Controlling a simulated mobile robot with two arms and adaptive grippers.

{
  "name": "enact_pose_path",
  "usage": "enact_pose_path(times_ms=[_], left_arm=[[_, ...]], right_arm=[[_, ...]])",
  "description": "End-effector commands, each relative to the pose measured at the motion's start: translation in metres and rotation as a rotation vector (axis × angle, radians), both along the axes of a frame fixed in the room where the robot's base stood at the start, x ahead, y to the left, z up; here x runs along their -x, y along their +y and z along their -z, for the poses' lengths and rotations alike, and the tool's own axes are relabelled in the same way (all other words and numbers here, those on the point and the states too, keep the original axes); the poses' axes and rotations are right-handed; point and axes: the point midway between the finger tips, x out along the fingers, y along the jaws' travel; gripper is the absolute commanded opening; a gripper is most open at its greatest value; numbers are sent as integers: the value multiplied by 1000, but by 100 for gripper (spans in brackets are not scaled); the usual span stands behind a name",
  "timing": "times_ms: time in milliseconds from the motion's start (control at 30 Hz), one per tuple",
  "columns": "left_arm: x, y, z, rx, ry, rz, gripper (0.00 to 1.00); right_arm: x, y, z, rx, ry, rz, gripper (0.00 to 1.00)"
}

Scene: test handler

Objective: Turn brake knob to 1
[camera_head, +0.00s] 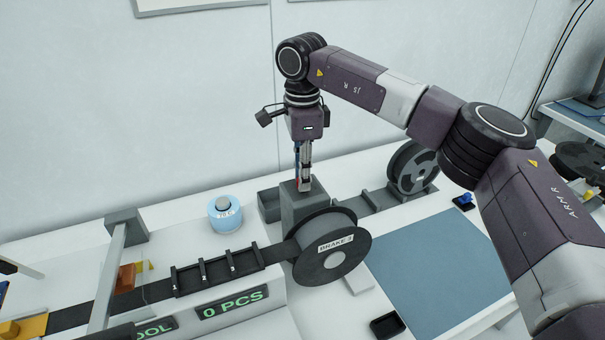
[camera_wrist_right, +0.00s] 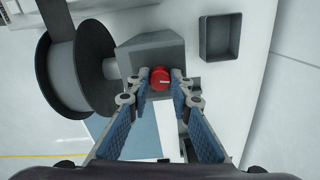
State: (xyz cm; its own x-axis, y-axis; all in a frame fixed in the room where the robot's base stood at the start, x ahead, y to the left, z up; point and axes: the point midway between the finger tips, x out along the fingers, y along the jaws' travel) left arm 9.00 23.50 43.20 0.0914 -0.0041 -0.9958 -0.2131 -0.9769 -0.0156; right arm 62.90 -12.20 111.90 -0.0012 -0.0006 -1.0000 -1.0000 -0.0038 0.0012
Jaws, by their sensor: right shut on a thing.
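The brake knob (camera_wrist_right: 161,79) is a small red round knob with a pale pointer line, on top of a grey block (camera_wrist_right: 150,50). In the right wrist view my right gripper (camera_wrist_right: 161,84) has its fingertips on either side of the knob and is shut on it. In the head view this gripper (camera_head: 303,185) points straight down onto the grey block (camera_head: 301,207), and the knob is hidden there. A dark reel (camera_head: 332,252) labelled "BRAKE 2" stands in front of the block. I cannot read any scale marks around the knob. My left gripper is not in view.
A second reel (camera_head: 412,168) stands behind to the right. A dark open bin (camera_wrist_right: 219,38) sits beside the block. A blue mat (camera_head: 440,268) lies clear at the right.

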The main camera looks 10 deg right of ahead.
Motion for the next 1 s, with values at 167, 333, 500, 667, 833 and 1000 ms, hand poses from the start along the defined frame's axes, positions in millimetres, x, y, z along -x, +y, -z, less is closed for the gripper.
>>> enact_pose_path(times_ms=[167, 333, 500, 667, 833, 1000], left_arm=[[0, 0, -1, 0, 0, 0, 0], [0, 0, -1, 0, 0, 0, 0], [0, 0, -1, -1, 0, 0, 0], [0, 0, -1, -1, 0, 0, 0], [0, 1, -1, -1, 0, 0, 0], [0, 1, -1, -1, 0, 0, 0]], right_arm=[[-1, 0, -3, -2, -5, -101, 0], [-1, 0, -3, -3, -6, -164, 0], [-1, 0, -3, -3, -6, -195, 0], [-2, 0, -3, -2, -7, -205, 0], [-2, 0, -3, -2, -7, -205, 0], [-2, 0, -3, -2, -7, -204, 25]])
